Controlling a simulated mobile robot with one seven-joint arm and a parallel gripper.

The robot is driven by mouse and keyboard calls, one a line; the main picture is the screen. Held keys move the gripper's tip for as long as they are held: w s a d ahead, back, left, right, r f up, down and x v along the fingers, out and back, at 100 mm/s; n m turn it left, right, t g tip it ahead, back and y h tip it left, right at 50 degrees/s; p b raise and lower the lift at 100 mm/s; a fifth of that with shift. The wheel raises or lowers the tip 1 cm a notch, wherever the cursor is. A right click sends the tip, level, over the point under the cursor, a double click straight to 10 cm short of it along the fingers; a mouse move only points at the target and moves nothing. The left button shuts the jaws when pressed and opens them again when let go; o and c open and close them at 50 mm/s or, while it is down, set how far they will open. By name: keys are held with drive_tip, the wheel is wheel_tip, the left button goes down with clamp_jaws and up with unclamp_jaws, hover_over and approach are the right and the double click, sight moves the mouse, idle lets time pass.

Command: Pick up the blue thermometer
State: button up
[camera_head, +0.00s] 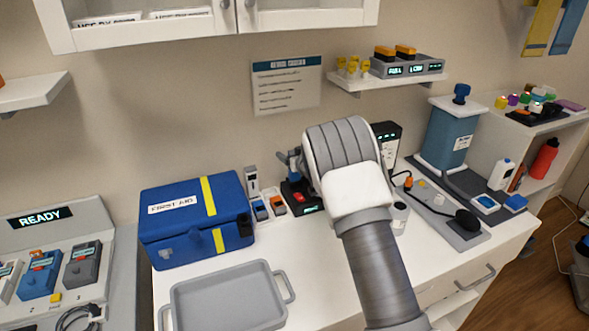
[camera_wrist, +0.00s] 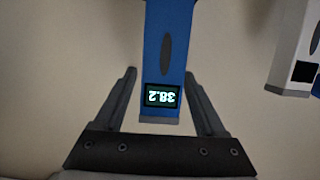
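The blue thermometer (camera_wrist: 166,55) fills the upper middle of the wrist view, with a dark oval button and a lit display that reads 38.2 upside down. In the head view a small blue part (camera_head: 293,171) shows beside my gripper (camera_head: 290,160), mostly hidden by my white and grey wrist. In the wrist view the two dark fingers of my gripper (camera_wrist: 161,72) stand apart on either side of the thermometer. The right finger looks very close to it, and a narrow gap shows at the left. I see no clear grip on it.
A white device (camera_wrist: 297,50) is at the right of the wrist view. A blue first aid box (camera_head: 190,250) and a grey tray (camera_head: 228,302) are on the counter at the left. A black dock with a red part (camera_head: 302,197) sits below my gripper. A wall shelf (camera_head: 388,81) is above right.

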clamp_jaws()
drive_tip(key=shift+r, duration=0.15)
